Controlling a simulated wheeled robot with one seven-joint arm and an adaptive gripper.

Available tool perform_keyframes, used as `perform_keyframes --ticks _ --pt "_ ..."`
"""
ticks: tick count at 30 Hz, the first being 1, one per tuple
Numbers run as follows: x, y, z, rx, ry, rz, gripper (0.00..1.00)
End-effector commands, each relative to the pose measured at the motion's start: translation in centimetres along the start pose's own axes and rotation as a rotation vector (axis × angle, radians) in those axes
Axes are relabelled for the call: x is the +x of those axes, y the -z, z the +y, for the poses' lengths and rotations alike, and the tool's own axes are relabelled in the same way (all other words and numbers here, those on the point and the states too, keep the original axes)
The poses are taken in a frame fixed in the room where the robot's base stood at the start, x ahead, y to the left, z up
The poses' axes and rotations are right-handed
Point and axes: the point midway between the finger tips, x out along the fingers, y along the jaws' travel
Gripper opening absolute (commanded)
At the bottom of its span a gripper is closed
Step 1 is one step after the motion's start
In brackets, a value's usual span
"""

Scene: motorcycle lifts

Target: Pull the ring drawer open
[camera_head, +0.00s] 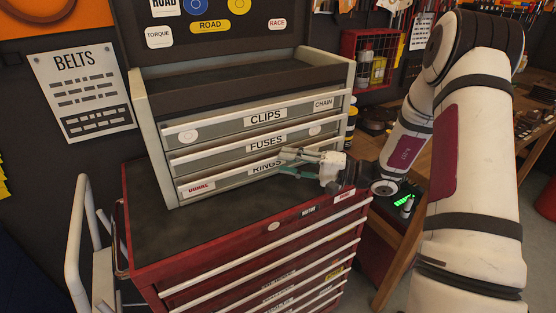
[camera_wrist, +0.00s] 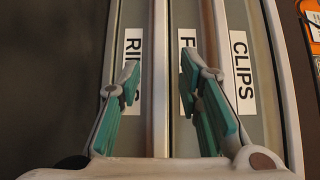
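The ring drawer (camera_head: 228,179) is the lowest of the three in the grey top chest, below the clips drawer (camera_head: 205,133) and the fuses drawer (camera_head: 215,153). It looks shut, level with the others. My gripper (camera_head: 287,162) is in front of its right half and hides part of the RINGS label. In the wrist view, my gripper (camera_wrist: 160,80) is open. One finger lies over the RINGS label (camera_wrist: 130,65), the other over the FUSES label. The pale lip of the ring drawer (camera_wrist: 160,55) runs between them. I cannot tell whether the fingers touch it.
The grey chest (camera_head: 155,150) stands on a red tool cabinet (camera_head: 150,275) with a dark top. A wooden workbench (camera_head: 400,255) is close on the right. A pale tubular frame (camera_head: 78,225) stands at the left. The cabinet top before the chest is bare.

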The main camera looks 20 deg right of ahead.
Motion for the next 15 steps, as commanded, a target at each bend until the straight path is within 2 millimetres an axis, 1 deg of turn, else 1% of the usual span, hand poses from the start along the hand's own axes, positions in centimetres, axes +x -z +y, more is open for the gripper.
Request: perform_keyframes --ticks 1,6,10,15 --pt "0.8 -0.1 0.0 0.001 -0.001 -0.003 0.33" --pt "2.7 0.0 0.0 0.0 0.0 -0.001 0.33" --pt "3.4 0.0 0.0 0.0 -0.001 0.0 0.33" --pt "3.5 0.0 0.1 0.0 -0.001 0.0 0.33"
